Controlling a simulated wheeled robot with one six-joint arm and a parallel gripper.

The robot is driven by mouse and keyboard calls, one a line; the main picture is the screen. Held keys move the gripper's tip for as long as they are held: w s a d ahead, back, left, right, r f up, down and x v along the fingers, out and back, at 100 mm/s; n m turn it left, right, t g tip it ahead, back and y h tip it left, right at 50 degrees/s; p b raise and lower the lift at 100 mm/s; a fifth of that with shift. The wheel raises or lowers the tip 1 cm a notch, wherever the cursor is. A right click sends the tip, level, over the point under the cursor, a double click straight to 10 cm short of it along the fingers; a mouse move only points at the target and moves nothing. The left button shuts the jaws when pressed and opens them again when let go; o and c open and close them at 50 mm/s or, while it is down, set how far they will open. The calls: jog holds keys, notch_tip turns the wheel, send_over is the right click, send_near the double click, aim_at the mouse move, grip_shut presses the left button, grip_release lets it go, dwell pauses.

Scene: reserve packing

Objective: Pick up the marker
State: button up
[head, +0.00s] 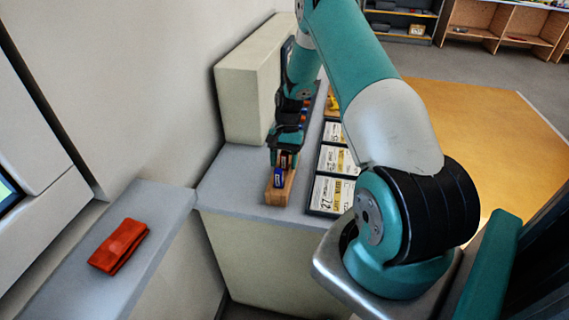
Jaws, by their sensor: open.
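My gripper (284,157) is open and points down over the near end of the grey counter. Directly below it is a small wooden block or holder (277,195). A small dark blue item with a pale label (279,179) sits at the holder, and another blue and orange piece shows just behind it, between or beside the fingertips. I cannot tell which of these is the marker, or whether the fingers touch anything. My gripper and wrist hide part of the holder and what stands behind it.
Black-framed label cards (333,195) lie in a row to the right of the holder. A cream box (246,105) stands behind and left of my gripper. A red folded pouch (118,246) lies on the left grey ledge (160,205). Wooden shelves (490,28) stand far back.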

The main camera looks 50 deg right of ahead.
jog(key=c, duration=0.9)
